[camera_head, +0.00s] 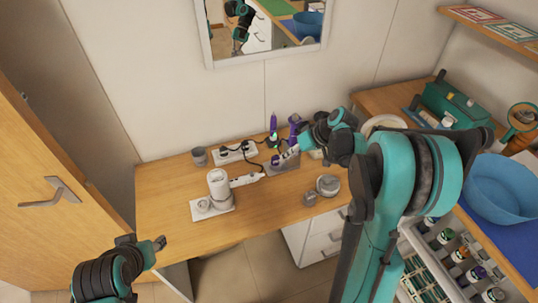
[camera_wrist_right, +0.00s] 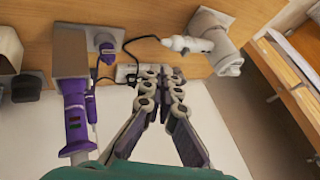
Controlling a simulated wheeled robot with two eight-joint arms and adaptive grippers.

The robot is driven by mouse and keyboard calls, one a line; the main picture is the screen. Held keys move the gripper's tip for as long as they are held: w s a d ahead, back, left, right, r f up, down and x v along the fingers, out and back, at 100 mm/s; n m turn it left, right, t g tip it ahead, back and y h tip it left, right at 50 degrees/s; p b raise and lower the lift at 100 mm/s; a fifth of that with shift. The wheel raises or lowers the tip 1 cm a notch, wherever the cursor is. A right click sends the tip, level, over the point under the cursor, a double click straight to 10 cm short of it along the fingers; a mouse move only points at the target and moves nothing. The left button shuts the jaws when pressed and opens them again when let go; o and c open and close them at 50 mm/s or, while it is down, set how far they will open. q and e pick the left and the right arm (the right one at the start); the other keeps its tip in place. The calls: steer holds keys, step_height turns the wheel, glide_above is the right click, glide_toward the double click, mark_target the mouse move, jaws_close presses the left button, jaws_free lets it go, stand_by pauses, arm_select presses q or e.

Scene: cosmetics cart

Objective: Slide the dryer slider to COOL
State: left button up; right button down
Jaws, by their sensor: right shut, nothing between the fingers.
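A purple dryer (camera_head: 294,127) stands upright in a grey holder (camera_head: 283,168) at the back of the wooden table. The dryer shows larger at the left in the right wrist view (camera_wrist_right: 76,125), with a small dark panel on its purple body. I cannot make out the slider's setting. My right gripper (camera_head: 277,160) is at the holder in the head view; in the wrist view its fingers (camera_wrist_right: 163,76) are shut and empty, to the right of the dryer and apart from it. My left gripper (camera_head: 158,244) is low at the left, away from the dryer; its jaw state is unclear.
A white power strip (camera_head: 237,154) with cables lies left of the holder. A white appliance (camera_head: 218,184) with a pale wand (camera_head: 247,180) stands at the table's middle. A round grey jar (camera_head: 328,185) sits at the right.

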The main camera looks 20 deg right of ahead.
mark_target(253, 173)
steer(key=b+x, duration=0.1)
steer(key=x, duration=0.2)
steer(key=a+b+x, duration=0.1)
steer(key=x, duration=0.3)
steer(key=s+a+r+b+x, duration=0.1)
steer(key=x, duration=0.2)
steer(key=shift+w+a+f+b, duration=0.2)
steer(key=shift+a+f+b, duration=0.1)
steer(key=shift+a+r, duration=0.1)
steer(key=shift+a, duration=0.45)
steer(key=shift+a, duration=0.65)
steer(key=shift+d, duration=0.15)
